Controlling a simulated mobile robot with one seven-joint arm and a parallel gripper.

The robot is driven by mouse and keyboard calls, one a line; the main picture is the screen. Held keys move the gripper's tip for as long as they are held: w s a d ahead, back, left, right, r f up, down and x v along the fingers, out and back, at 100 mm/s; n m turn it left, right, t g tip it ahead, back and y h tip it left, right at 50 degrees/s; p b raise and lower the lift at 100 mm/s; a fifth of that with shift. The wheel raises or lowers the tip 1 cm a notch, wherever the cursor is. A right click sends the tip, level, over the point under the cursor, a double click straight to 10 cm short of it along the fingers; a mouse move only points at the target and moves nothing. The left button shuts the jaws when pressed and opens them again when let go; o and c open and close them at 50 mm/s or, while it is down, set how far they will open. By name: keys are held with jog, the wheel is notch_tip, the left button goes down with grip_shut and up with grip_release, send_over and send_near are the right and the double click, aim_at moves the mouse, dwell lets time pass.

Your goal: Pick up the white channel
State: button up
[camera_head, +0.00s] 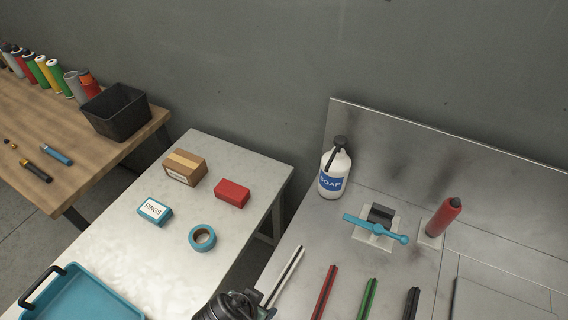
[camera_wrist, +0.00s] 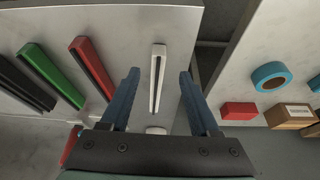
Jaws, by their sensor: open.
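The white channel (camera_head: 284,277) is a slim, straight piece with a dark groove, lying on the grey metal bench at the left end of a row of channels. In the wrist view the white channel (camera_wrist: 157,78) shows between my two blue fingers, lengthwise along them. My gripper (camera_wrist: 159,75) is open, with a finger to each side of the channel and a gap on both sides. Its height above the bench is hard to tell. In the head view my dark wrist hides the lower left of the channel's surroundings.
Red (camera_head: 324,292), green (camera_head: 369,298) and black (camera_head: 411,303) channels lie to the right. Behind are a soap bottle (camera_head: 335,172), a blue-handled fixture (camera_head: 376,229) and a red cylinder (camera_head: 442,217). A gap separates the left table, with tape (camera_head: 202,238) and boxes.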

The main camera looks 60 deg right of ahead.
aim_at(269, 300)
jog(key=x, duration=0.2)
jog(key=p+x, duration=0.1)
jog(key=shift+s+d+f, duration=0.2)
jog(key=shift+d, duration=0.35)
jog(key=shift+d+f, duration=0.25)
jog(key=shift+f, duration=0.35)
grip_shut()
